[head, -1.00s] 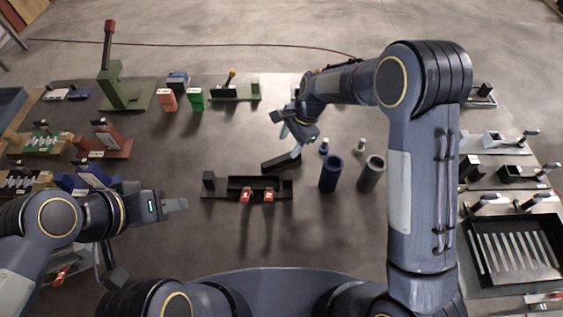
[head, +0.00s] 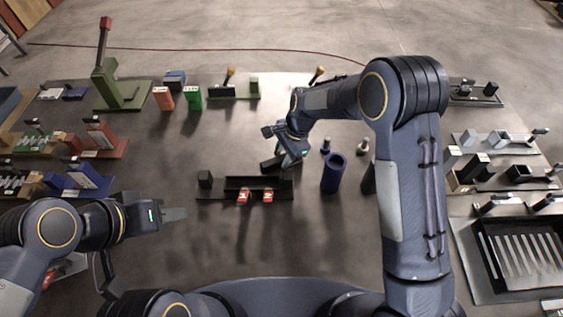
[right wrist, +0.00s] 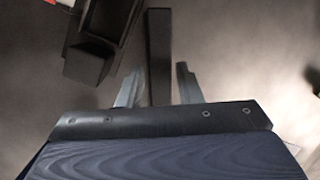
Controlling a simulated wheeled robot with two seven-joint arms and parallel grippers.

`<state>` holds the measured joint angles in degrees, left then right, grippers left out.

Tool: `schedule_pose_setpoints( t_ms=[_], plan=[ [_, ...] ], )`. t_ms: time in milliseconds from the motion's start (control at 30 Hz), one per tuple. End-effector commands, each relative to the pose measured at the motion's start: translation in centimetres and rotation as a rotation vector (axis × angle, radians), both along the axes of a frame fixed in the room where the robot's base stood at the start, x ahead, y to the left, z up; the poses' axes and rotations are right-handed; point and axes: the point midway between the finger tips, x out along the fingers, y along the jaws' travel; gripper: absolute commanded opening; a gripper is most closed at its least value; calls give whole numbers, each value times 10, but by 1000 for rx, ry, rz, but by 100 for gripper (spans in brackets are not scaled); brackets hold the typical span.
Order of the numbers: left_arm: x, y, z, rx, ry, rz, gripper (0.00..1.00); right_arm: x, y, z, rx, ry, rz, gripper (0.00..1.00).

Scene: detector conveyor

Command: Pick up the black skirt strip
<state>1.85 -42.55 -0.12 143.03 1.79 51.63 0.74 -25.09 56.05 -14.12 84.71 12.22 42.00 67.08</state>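The black skirt strip (head: 269,166) lies just behind the right end of the black fixture (head: 218,188) in the head view, partly hidden by my right gripper (head: 284,161). In the right wrist view the strip (right wrist: 158,45) runs lengthwise between the two fingertips of the right gripper (right wrist: 158,82). That gripper is open, with a narrow gap on each side of the strip; I cannot tell how far above the table the fingers are. My left gripper (head: 174,214) is away at the front left, side-on, with nothing visible in it.
Two red tags marked 1 and 2 (head: 243,196) sit at the fixture's front. A blue cylinder (head: 333,173) stands right of the right gripper, with a grey one partly behind my arm. Several fixtures line both table sides. The front middle is clear.

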Motion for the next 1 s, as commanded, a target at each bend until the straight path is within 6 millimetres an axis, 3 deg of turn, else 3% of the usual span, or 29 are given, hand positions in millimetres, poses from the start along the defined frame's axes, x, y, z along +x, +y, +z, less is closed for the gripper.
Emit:
schedule_pose_setpoints(
  t_ms=[33, 233, 667, 867, 1000],
  plan=[
    [0, 0, 0, 0, 0, 0, 36, 0, 0, 0, 0, 0, 0, 25],
    [0, 0, 0, 0, 0, 0, 36, 0, 0, 0, 0, 0, 0, 0],
    [0, 0, 7, 0, 0, 0, 36, 0, 0, 9, 1, -1, 0, 0],
    [0, 0, 29, 0, 0, 0, 36, 1, 0, 40, 2, -3, 1, 0],
    [0, 0, 44, 0, 0, 0, 36, -22, 0, 64, 1, 0, 3, 0]
  ],
)
